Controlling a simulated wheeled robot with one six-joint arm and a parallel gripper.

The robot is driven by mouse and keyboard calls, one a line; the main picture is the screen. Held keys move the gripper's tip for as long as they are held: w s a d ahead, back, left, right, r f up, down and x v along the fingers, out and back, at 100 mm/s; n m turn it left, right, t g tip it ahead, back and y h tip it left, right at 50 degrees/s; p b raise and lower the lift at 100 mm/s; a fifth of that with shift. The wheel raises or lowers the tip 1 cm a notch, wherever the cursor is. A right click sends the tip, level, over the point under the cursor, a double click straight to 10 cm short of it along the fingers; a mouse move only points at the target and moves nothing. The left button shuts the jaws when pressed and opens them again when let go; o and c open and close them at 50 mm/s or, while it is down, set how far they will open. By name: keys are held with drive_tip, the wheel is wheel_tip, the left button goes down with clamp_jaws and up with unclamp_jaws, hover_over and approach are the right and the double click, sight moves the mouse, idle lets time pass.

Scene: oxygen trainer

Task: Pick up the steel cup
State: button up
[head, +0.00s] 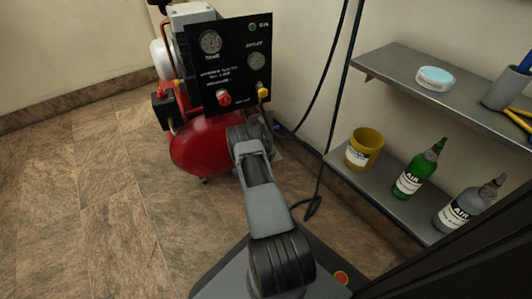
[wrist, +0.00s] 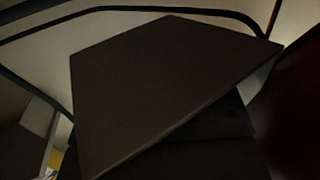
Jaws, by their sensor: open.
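A grey metal-looking cup (head: 503,91) stands on the upper shelf at the right edge of the head view. It is partly cut off by the frame, and a dark blue object shows at its top. I cannot tell for sure that it is the steel cup. My arm reaches from my base toward the compressor, well left of the cup. The fingers of my gripper cannot be made out in either view. The wrist view is mostly filled by a dark flat panel (wrist: 165,85), and no cup is clear there.
A red compressor (head: 205,147) with a black gauge panel (head: 230,60) stands by my arm's end. The upper shelf (head: 395,65) holds a blue-topped tin (head: 434,79) and yellow-handled tools. The lower shelf holds a yellow cup (head: 364,149), a green bottle (head: 417,170) and a grey bottle (head: 466,208). Floor at left is clear.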

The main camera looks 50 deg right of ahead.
drive_tip(key=shift+d, duration=0.1)
drive_tip(key=shift+c, duration=0.3)
drive_tip(key=c, duration=0.7)
drive_tip(key=shift+r, duration=0.15)
